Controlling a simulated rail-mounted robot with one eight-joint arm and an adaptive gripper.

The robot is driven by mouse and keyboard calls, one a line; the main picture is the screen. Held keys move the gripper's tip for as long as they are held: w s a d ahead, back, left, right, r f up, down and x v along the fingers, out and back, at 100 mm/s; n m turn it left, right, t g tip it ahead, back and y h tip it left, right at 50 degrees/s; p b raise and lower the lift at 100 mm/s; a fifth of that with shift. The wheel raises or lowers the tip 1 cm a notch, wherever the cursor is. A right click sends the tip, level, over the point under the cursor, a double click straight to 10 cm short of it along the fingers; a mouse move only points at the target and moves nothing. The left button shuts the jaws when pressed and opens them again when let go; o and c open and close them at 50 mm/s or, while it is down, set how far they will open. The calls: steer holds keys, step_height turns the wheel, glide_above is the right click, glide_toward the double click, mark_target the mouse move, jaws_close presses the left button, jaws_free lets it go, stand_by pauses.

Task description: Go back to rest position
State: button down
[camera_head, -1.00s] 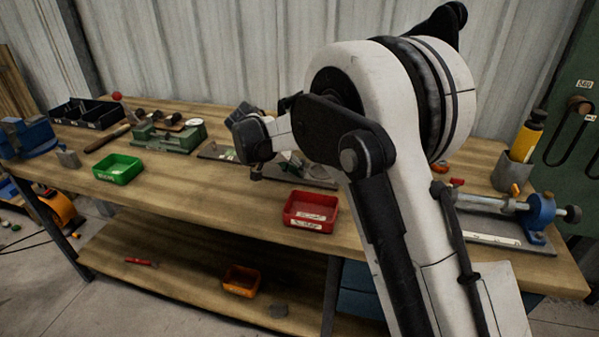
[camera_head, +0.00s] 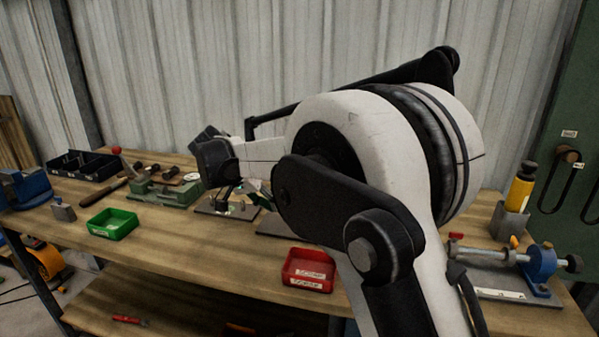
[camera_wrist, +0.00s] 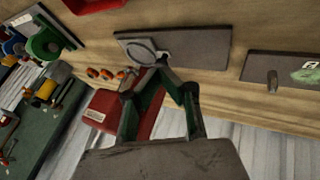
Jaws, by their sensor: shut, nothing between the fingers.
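My gripper (camera_wrist: 163,68) is shut and empty. In the wrist view its fingertips meet over a grey plate (camera_wrist: 205,48) that carries a ring-shaped part (camera_wrist: 140,50). In the head view my wrist hangs above the back of the workbench (camera_head: 175,240), left of my large arm joint. The fingers are small and dark there, near a plate with small pegs (camera_head: 212,208). I cannot tell from these views whether the fingertips touch anything. My arm hides part of the bench's middle and right.
A green bin (camera_head: 112,224) and a red bin (camera_head: 308,270) stand along the bench's front. A black divided tray (camera_head: 82,165), a green fixture (camera_head: 165,192) and a blue vise (camera_head: 25,188) are at left. A blue clamp fixture (camera_head: 541,263) and a yellow-topped bottle (camera_head: 521,187) are at right.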

steer(key=s+d+r+n+y, duration=0.1)
steer(key=s+d+r, duration=0.25)
steer(key=d, duration=0.35)
steer(key=s+d+r+y, duration=0.1)
steer(key=s+d+r, duration=0.2)
steer(key=s+d, duration=0.35)
steer(key=s+d+r+n+y, duration=0.1)
steer(key=s+d+r+y, duration=0.15)
steer(key=d, duration=0.65)
steer(key=s+d+f+t, duration=0.1)
steer(key=s+d+f, duration=0.1)
steer(key=s+d, duration=0.2)
steer(key=s+d+f+t+y, duration=0.1)
steer(key=s+d, duration=0.3)
steer(key=s, duration=0.6)
steer(key=s+d+f+t, duration=0.1)
steer(key=s+d+f, duration=0.2)
steer(key=s, duration=0.5)
steer(key=shift+d+f+n+y, duration=0.35)
steer(key=shift+d+n, duration=0.05)
steer(key=shift+d, duration=0.05)
